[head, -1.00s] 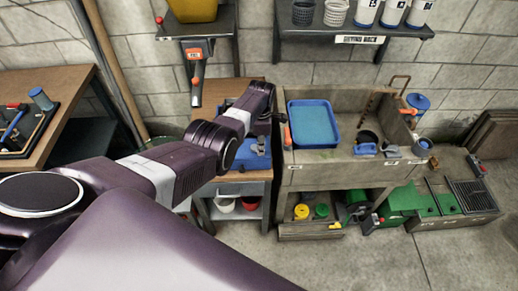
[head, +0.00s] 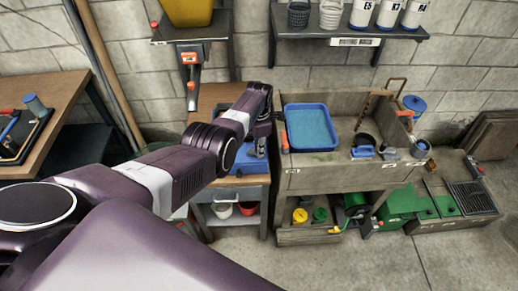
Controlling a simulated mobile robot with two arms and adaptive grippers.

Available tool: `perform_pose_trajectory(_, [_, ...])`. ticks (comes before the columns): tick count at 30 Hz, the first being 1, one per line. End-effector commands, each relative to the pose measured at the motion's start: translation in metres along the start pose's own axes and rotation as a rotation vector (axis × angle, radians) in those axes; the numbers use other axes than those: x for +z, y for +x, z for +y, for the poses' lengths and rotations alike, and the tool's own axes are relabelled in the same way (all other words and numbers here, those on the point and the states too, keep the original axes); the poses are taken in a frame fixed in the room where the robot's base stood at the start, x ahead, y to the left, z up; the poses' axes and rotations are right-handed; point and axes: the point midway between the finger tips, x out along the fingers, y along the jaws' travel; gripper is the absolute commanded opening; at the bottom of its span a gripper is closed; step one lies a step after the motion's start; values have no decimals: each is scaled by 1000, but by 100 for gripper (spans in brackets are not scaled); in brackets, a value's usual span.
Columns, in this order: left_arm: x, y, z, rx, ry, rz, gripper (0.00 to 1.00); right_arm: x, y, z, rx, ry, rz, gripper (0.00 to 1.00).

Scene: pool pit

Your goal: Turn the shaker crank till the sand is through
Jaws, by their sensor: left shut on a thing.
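The blue shaker (head: 243,158) stands on the small wooden-topped bench (head: 212,98), left of the sink unit. My left arm reaches over it from the left and hides much of it. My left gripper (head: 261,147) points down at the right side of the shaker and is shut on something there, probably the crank. The crank itself is too small and covered to make out. The sand and the inside of the shaker cannot be seen. My right gripper is not in view.
A blue tray (head: 311,128) lies on the sink unit (head: 330,178) to the right. A shelf (head: 352,33) with pots hangs above. An orange-and-grey tool (head: 190,75) hangs near my forearm. Red and white bowls (head: 248,208) sit under the bench. Floor at right is open.

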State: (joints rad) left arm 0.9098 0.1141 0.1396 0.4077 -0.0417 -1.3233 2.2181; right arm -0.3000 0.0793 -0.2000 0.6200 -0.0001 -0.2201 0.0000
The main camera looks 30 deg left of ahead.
Motion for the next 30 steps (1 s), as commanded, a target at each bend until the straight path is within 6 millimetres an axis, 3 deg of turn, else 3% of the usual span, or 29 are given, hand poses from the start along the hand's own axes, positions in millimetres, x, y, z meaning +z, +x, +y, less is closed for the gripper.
perform_pose_trajectory(5, [1, -2, 2, 4, 0, -2, 34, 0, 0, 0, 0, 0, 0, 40])
perform_pose_trajectory(19, [1, -7, 1, 3, 1, -2, 35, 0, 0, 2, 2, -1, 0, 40])
perform_pose_trajectory(25, [0, -25, 1, 4, 0, -3, 35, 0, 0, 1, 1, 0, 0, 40])
perform_pose_trajectory(30, [1, -54, 2, 6, 0, -3, 35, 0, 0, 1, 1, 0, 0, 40])
